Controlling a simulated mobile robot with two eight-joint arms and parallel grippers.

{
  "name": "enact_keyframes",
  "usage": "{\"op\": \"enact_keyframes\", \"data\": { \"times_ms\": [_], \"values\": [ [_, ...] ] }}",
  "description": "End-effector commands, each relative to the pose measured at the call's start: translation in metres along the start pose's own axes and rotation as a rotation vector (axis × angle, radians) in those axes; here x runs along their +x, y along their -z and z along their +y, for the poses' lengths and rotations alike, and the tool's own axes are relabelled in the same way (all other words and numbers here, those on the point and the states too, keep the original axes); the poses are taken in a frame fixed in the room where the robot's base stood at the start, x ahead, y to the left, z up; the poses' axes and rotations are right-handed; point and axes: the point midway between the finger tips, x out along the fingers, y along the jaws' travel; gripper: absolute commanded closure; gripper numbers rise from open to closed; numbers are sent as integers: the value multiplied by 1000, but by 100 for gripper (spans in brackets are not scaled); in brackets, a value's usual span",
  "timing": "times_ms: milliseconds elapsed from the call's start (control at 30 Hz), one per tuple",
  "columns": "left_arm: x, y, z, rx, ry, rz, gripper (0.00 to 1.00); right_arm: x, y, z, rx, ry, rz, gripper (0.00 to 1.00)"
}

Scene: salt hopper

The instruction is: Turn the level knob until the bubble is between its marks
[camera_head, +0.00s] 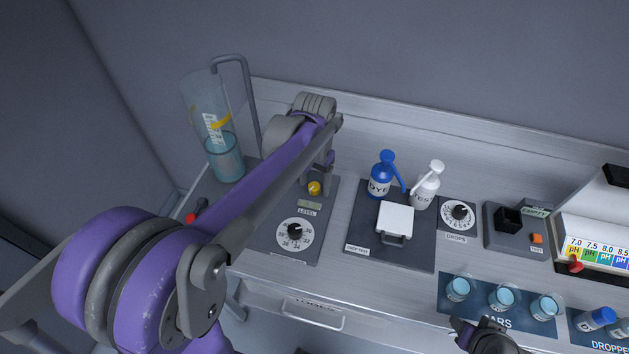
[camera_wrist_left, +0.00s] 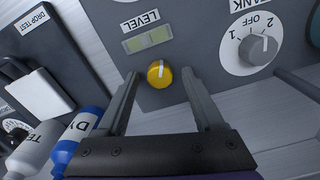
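The level knob is a round yellow knob (camera_head: 314,188) with a pale pointer line, and it also shows in the left wrist view (camera_wrist_left: 159,72). The level window (camera_wrist_left: 147,38), pale green with a divider, sits beside it on the grey panel. The bubble and its marks are too small to make out. My left gripper (camera_wrist_left: 161,77) is open, with its two fingertips apart on either side of the knob and no clear contact. In the head view my left gripper (camera_head: 327,180) is above the knob, partly hidden by its arm. My right gripper (camera_head: 480,332) is low in the head view; its fingers are unclear.
A numbered dial (camera_head: 295,232) is below the level window. A tank knob (camera_wrist_left: 257,50) is beside the level knob. Blue (camera_head: 380,176) and white (camera_head: 427,186) bottles stand to the right, behind a white-lidded box (camera_head: 395,219). A tall water cylinder (camera_head: 222,150) stands at left.

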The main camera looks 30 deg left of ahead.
Motion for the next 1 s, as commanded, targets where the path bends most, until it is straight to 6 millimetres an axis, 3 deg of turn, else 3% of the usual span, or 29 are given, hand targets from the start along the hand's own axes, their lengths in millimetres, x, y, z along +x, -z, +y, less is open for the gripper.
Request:
{"op": "enact_keyframes", "data": {
  "times_ms": [267, 700, 1000],
  "values": [
    [-11, 0, 0, 0, 0, 0, 31, -1, 1, 0, 0, 0, 1, 50],
    [-93, 0, 0, 0, 0, 1, 31, -6, 7, 0, 0, 0, 6, 50],
    [-108, 0, 0, 0, 0, 0, 31, -6, 8, 0, 0, 0, 7, 50]
  ]
}}
